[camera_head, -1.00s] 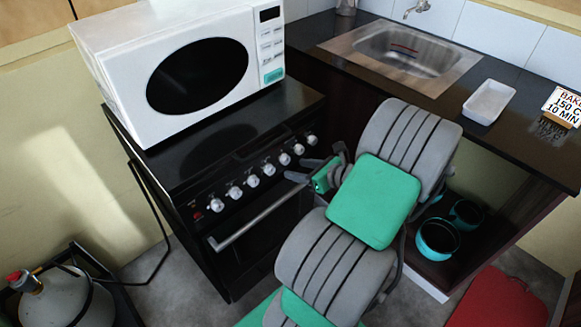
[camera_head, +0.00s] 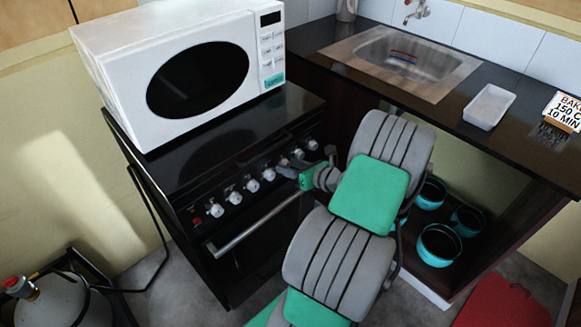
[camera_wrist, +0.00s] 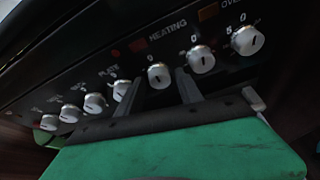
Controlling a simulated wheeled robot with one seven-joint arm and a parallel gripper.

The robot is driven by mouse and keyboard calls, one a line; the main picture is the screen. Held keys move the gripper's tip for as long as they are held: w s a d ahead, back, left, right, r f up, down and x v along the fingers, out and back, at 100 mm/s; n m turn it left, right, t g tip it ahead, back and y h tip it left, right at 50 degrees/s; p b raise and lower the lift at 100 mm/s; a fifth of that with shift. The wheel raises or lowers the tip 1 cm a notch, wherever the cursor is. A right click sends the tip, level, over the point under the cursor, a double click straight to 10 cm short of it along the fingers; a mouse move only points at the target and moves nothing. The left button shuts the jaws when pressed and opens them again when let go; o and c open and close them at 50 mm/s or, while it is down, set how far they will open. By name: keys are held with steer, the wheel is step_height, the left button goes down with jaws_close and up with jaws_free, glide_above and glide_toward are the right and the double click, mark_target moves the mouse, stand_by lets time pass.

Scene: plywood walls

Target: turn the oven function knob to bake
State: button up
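The black oven's front panel (camera_head: 225,195) has a row of round silver knobs with pointer marks. My gripper (camera_head: 290,165) is at the right part of this row. In the wrist view, the two dark fingers of my gripper (camera_wrist: 160,92) are apart. One silver knob (camera_wrist: 158,75) shows between the fingertips; I cannot tell whether they touch it. Two more knobs, a nearer one (camera_wrist: 201,59) and an end one (camera_wrist: 247,41), are to the right of the fingers. "HEATING" and a partly cut "OVE" label are legible; no knob's function marking is clear.
A white microwave (camera_head: 190,80) stands on the oven top. The oven door handle (camera_head: 255,222) runs below the knobs. Right of the oven is a dark counter with a sink (camera_head: 405,55), a white tray (camera_head: 489,106) and a "BAKE 150 C 10 MIN" sign (camera_head: 566,110).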

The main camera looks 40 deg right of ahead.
jaws_close()
steer(key=shift+h, duration=0.3)
stand_by(0.3)
steer(key=n+t+h+b, duration=0.1)
steer(key=n+h+b, duration=0.1)
steer(key=n+b, duration=0.4)
steer(key=n+t+h+b, duration=0.2)
steer(key=n+b, duration=0.4)
steer(key=b, duration=0.4)
steer(key=f+n+t+h+b, duration=0.1)
steer(key=n+t+h+b, duration=0.1)
steer(key=n+b, duration=0.5)
steer(key=shift+a+h+b, duration=0.3)
steer(key=shift+h+b, duration=0.1)
steer(key=shift+b, duration=0.4)
steer(key=shift+r, duration=0.1)
